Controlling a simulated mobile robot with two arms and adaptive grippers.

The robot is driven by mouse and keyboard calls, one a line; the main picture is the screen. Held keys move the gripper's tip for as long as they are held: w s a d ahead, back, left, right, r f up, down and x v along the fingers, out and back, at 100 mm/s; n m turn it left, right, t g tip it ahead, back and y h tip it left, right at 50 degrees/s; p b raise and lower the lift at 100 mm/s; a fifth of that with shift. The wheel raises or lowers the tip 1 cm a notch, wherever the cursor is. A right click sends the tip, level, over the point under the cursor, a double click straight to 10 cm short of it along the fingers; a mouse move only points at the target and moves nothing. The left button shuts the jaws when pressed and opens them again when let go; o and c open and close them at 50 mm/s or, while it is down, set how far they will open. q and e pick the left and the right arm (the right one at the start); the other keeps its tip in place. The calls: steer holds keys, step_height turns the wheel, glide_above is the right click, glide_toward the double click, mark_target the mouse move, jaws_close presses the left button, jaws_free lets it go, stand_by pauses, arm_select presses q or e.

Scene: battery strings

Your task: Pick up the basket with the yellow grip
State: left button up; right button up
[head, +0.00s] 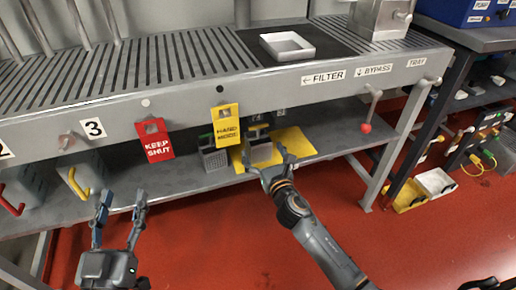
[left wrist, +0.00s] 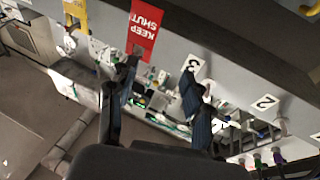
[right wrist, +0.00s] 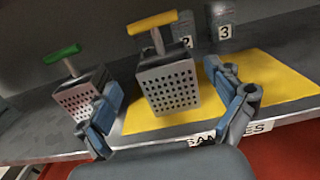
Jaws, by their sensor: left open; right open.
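The basket with the yellow grip (right wrist: 167,80) is a grey perforated metal box with a yellow T-shaped handle, upright on a yellow mat (right wrist: 285,85) in the right wrist view. In the head view the basket (head: 261,151) is partly hidden behind my right gripper. My right gripper (right wrist: 170,108) is open, its fingers to either side of the basket's front; I cannot tell whether they touch it. It also shows in the head view (head: 268,163). My left gripper (head: 121,205) is open and empty in front of the shelf, and it also shows in the left wrist view (left wrist: 160,85).
A similar basket with a green grip (right wrist: 80,85) stands close to the left. Red KEEP SHUT (head: 154,140) and yellow HAND MODE (head: 226,125) tags hang from the bench edge above the shelf (head: 190,182). A red-knobbed lever (head: 366,127) hangs at right.

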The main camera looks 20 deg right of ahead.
mark_target(258, 137)
steer(key=w, duration=0.2)
steer(key=w+b, duration=0.1)
steer(key=w, duration=0.2)
steer(key=shift+w+d+r, duration=0.1)
steer(key=shift+d+r, duration=0.05)
steer(key=shift+d, duration=0.05)
steer(key=shift+w, duration=0.3)
arm_select(q)
step_height(258, 137, up, 6)
steer(key=s+t+h, duration=0.1)
steer(key=s+t, duration=0.1)
steer(key=t, duration=0.2)
steer(key=shift+s, duration=0.25)
arm_select(e)
steer(key=shift+r, duration=0.1)
steer(key=c, duration=1.4)
arm_select(q)
steer(key=shift+d, duration=0.1)
